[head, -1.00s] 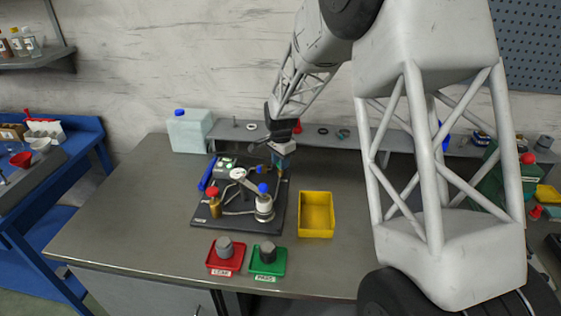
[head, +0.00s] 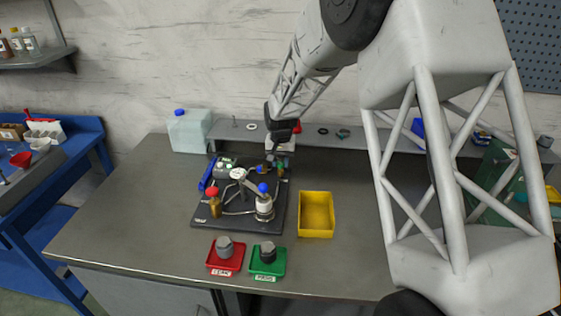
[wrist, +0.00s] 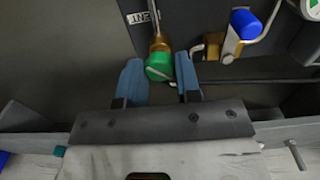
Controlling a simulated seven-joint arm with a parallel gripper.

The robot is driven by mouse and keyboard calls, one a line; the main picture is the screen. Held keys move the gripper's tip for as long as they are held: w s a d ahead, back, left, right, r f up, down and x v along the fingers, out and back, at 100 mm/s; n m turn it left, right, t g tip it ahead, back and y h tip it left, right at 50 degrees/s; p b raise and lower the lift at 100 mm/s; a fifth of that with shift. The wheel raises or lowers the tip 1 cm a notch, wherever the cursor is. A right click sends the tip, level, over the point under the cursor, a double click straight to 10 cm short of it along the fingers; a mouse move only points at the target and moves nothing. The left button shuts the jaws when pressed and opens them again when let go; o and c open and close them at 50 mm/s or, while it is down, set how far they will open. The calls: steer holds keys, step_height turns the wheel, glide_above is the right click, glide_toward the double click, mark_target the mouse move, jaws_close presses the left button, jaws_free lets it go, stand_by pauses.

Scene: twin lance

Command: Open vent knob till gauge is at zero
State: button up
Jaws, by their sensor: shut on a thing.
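The vent knob is a green cap (wrist: 160,67) on a brass stem, beside an upside-down label (wrist: 143,17) that reads as part of "VENT". My gripper (wrist: 160,80) has its two blue fingers on either side of the green knob and is shut on it. In the head view my gripper (head: 272,168) is at the back right of the dark base plate (head: 235,221), and the knob there is hidden or too small to tell. The round white gauge (head: 238,173) stands near the plate's middle; its needle is too small to read.
A blue-capped valve (wrist: 243,24) is close by on the right. The table's left side is clear.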

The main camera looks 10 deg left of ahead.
mark_target(281, 163)
steer(key=n, duration=0.4)
steer(key=shift+n, duration=0.3)
steer(key=n, duration=0.4)
stand_by(0.3)
steer(key=o, duration=0.9)
steer(key=shift+r, duration=3.9)
